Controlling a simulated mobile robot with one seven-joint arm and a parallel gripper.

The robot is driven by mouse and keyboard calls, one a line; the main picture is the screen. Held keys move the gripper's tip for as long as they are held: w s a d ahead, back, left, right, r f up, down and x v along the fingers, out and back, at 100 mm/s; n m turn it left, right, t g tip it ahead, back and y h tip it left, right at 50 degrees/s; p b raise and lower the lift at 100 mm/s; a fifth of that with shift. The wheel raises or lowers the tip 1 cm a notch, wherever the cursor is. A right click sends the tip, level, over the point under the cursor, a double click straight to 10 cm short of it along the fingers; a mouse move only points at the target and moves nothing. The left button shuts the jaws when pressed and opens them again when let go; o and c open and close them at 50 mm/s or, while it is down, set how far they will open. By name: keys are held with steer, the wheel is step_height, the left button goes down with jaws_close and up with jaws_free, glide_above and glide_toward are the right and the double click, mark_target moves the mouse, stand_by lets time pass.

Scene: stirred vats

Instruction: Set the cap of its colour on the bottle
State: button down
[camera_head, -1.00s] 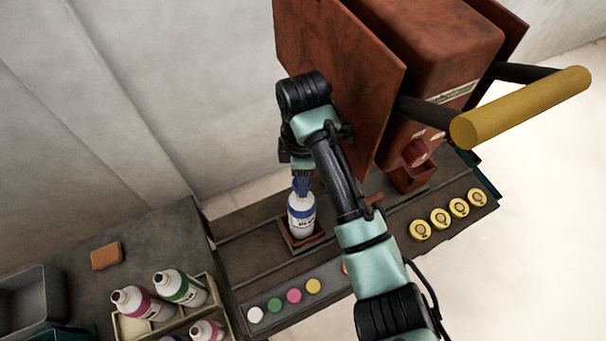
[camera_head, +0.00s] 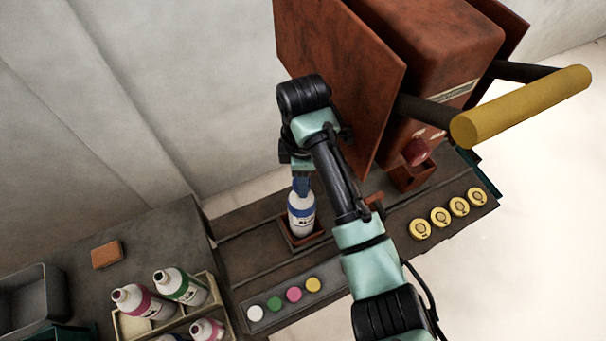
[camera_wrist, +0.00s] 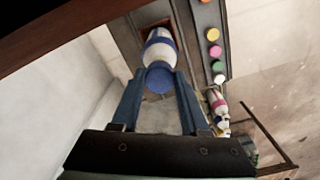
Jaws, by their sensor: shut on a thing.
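A white bottle with a blue band (camera_head: 301,215) stands upright in a square brown holder (camera_head: 318,238) on the bench. It also shows in the wrist view (camera_wrist: 160,50). My gripper (camera_head: 301,184) is directly above the bottle, its fingers pointing down. In the wrist view my gripper (camera_wrist: 160,76) is shut on a round blue cap (camera_wrist: 159,81), which lines up with the bottle's top. The bottle's neck is hidden behind the cap, so I cannot tell whether the cap touches it or sits on it.
Loose white (camera_head: 255,313), green (camera_head: 274,304), pink (camera_head: 293,294) and yellow caps (camera_head: 313,285) lie on a front strip. A crate (camera_head: 222,316) of bottles stands left. A large rust-brown machine (camera_head: 440,70) with a yellow handle (camera_head: 520,108) rises close to my arm.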

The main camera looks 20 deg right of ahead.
steer(key=shift+f, duration=0.65)
steer(key=shift+c, duration=1.7)
jaws_free()
